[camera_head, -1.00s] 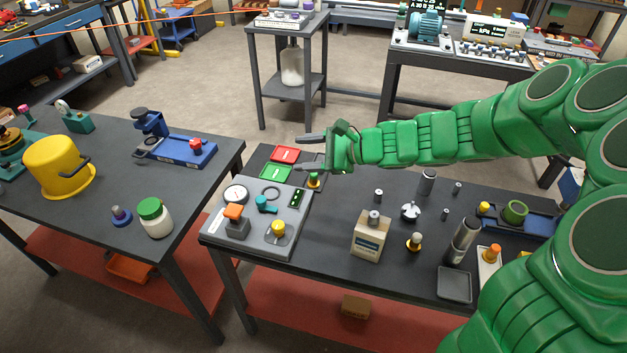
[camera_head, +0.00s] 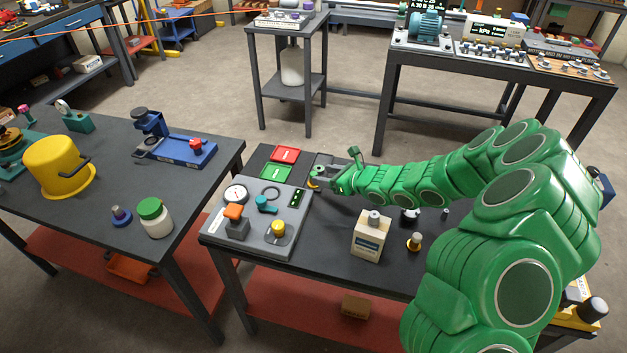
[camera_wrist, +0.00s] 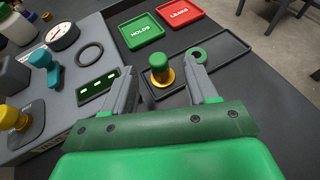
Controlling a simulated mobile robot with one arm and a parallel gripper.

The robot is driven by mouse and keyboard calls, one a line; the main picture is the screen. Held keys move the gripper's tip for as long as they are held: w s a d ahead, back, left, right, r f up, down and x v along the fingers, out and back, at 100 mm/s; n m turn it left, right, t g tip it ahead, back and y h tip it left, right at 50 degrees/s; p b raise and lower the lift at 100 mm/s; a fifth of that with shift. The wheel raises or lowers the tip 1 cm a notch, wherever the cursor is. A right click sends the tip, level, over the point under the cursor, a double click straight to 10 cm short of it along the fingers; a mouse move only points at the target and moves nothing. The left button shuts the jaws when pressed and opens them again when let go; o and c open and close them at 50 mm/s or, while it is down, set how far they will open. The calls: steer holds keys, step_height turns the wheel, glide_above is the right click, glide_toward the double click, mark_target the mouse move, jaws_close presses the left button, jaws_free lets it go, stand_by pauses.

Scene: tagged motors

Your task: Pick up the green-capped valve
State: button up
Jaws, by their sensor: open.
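The green-capped valve (camera_wrist: 160,68) has a green knob and a yellow collar and stands upright in the wrist view. My gripper (camera_wrist: 163,78) is open, with one finger to each side of it. The valve is between the fingers, with a visible gap on both sides. In the head view my gripper (camera_head: 323,178) is low over the bench beside the control panel, and only a bit of the valve's yellow collar (camera_head: 313,185) shows; the rest is hidden by the fingers.
Green (camera_wrist: 141,31) and red (camera_wrist: 179,12) trays lie beyond the valve. A grey control panel (camera_head: 262,222) stands at left, with a gauge and switches. A dark shallow tray (camera_wrist: 226,45) and a green ring (camera_wrist: 198,55) are near the right finger. A beige box (camera_head: 368,240) is nearer the front.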

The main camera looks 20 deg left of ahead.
mark_target(311, 174)
steer(key=shift+s+f+x, duration=0.1)
steer(key=shift+x, duration=0.7)
steer(key=shift+s+f+x, duration=0.1)
steer(key=shift+x, duration=2.8)
jaws_close()
